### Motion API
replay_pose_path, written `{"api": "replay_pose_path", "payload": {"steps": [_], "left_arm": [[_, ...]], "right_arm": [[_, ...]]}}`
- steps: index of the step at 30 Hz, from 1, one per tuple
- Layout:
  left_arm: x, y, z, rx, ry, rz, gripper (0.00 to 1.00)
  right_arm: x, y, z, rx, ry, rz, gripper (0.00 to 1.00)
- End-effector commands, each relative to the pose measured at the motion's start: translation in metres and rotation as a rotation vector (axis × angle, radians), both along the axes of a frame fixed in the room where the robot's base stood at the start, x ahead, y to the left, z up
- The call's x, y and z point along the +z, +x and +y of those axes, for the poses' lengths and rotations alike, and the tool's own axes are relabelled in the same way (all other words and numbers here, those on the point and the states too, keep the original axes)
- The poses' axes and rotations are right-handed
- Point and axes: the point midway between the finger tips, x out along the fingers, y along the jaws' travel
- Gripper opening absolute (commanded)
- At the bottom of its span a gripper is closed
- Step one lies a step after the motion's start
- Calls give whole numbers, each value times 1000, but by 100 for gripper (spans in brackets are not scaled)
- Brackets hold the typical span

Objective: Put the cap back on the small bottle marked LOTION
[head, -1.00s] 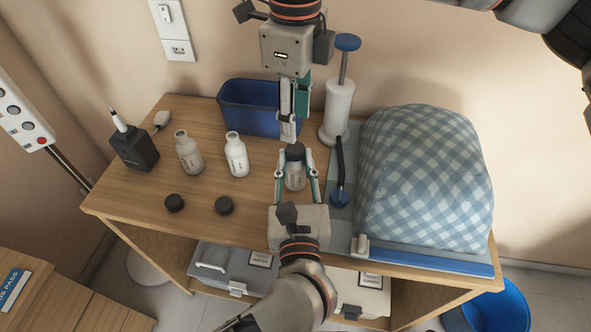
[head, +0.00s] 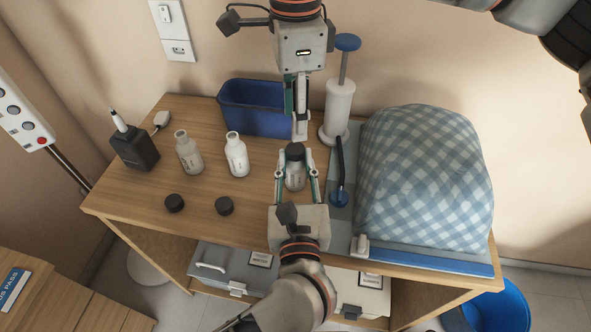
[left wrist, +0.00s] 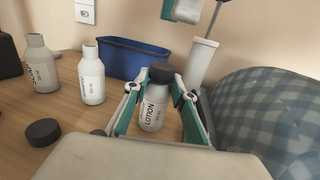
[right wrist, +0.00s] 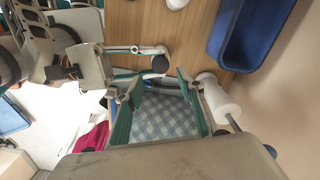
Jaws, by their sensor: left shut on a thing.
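The small white LOTION bottle (left wrist: 154,107) stands upright between the fingers of my left gripper (head: 296,183), which is shut on it. A black cap (left wrist: 161,72) sits on top of the bottle's neck; how tightly it is screwed on cannot be told. The cap also shows in the head view (head: 295,151) and the right wrist view (right wrist: 160,64). My right gripper (head: 297,132) points down just above and behind the cap. In the right wrist view its fingers (right wrist: 158,108) are spread apart with nothing between them.
Two uncapped white bottles (head: 189,153) (head: 236,155) stand left of the LOTION bottle, with two black caps (head: 174,203) (head: 224,206) in front.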

Motion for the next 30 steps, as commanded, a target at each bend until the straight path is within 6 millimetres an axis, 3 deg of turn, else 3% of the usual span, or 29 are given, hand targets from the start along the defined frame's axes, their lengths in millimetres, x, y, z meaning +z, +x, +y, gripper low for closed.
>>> {"api": "replay_pose_path", "payload": {"steps": [1,15,28,30], "left_arm": [[-11,-1,0,0,2,23,0],[-11,-1,0,0,2,23,0],[-11,-1,0,0,2,23,0],[-11,-1,0,0,2,23,0]], "right_arm": [[-8,0,0,0,0,5,38],[-69,0,0,-1,0,4,38],[-77,0,0,-1,0,1,38],[-77,0,0,-1,0,1,23]]}}
